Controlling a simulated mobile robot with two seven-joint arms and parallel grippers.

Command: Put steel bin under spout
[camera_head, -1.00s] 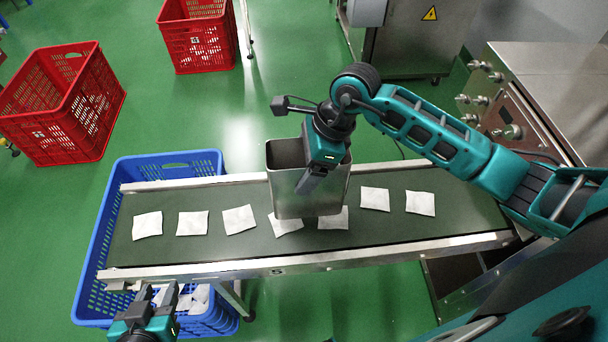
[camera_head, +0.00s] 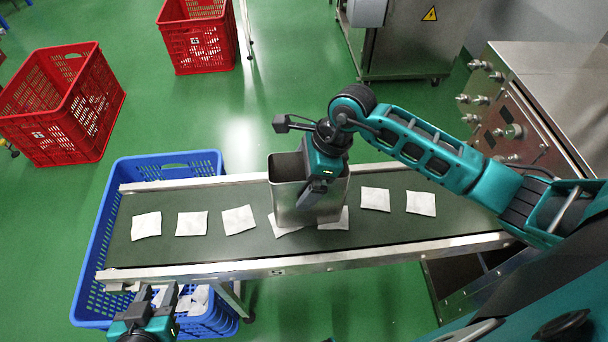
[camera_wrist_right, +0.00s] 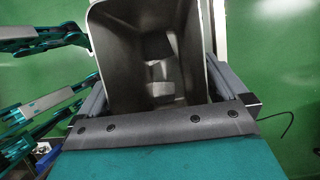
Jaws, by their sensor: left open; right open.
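The steel bin (camera_head: 290,207) is an open-topped grey metal container, upright over the middle of the conveyor belt. Its base overlaps two white teabags in the head view; whether it rests on the belt is hard to tell. My right gripper (camera_head: 313,192) is at the bin, pointing down, jaws open. In the right wrist view, the bin (camera_wrist_right: 128,70) sits between the two fingers; contact is unclear. My left gripper (camera_head: 160,298) is open and empty at the bottom left, in front of the conveyor. I cannot make out a spout.
The conveyor (camera_head: 400,228) carries several teabags (camera_head: 238,219). A blue crate (camera_head: 88,285) stands under its left end with teabags inside. Two red crates (camera_head: 65,115) (camera_head: 198,45) are on the green floor. A steel machine (camera_head: 530,120) with knobs stands at right.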

